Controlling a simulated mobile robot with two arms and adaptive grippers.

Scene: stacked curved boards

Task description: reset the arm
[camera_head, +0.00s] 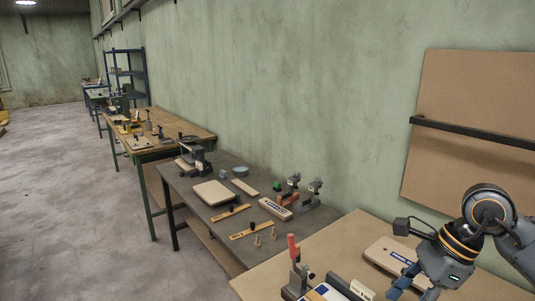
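My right arm comes in at the lower right, and its gripper (411,291) points down over the near tan table (330,240). Its blue-grey fingers look spread apart, with nothing seen between them; the tips are close to the bottom edge of the view. A beige board (384,252) with a dark blue label lies on this table, just behind the gripper and partly hidden by my arm. My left gripper is not in view.
A red-handled clamp (293,248) and a blue-and-white item (325,293) stand at the near table's front. A grey table (205,217) beyond holds boards, yellow strips and clamps. A brown panel with a black rail (470,131) is on the wall. Floor at left is clear.

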